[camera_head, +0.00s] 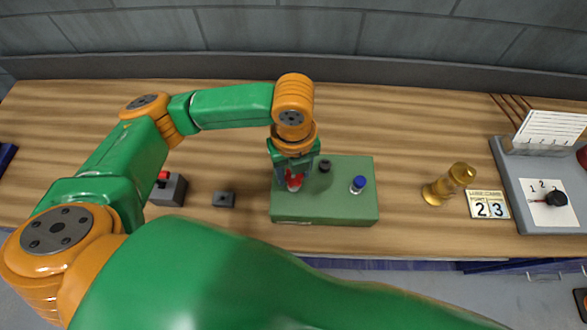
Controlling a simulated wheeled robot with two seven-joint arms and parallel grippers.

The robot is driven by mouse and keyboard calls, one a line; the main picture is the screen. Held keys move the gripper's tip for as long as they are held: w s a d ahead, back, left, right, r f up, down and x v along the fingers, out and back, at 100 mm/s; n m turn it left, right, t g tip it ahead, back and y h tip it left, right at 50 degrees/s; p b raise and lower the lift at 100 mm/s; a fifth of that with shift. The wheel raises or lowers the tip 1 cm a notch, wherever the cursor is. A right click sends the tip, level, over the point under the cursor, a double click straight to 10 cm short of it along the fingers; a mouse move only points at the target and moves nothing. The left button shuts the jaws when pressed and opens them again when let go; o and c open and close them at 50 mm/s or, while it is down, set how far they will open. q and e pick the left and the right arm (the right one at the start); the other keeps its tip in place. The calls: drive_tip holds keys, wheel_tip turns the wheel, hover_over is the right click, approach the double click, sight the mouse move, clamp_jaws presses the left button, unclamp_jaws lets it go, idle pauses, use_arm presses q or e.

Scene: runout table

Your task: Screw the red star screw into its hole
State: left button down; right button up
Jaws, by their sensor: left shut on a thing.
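My left gripper (294,176) points down over the left part of a green block (325,213) on the wooden table. It is shut on the red star screw (295,183), whose red head shows between the fingers. The screw's lower end and its hole are hidden, so I cannot tell how deep it sits. A blue-headed screw (358,185) stands on the right part of the block. A small black piece (325,166) sits between them, towards the back. My right gripper is not in view; a large green arm link of mine fills the lower front.
Left of the block are a small dark block (224,199) and a grey box with a red switch (170,190). The table behind the block is clear.

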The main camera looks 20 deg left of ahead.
use_arm(q)
drive_tip(key=m, duration=0.5)
drive_tip(key=shift+m, duration=0.3)
drive_tip(key=m, duration=0.3)
drive_tip(key=shift+m, duration=0.3)
drive_tip(key=m, duration=0.3)
drive_tip(key=shift+c, duration=1.6)
unclamp_jaws()
drive_tip(key=shift+m, duration=0.5)
wheel_tip(320, 180, up, 6)
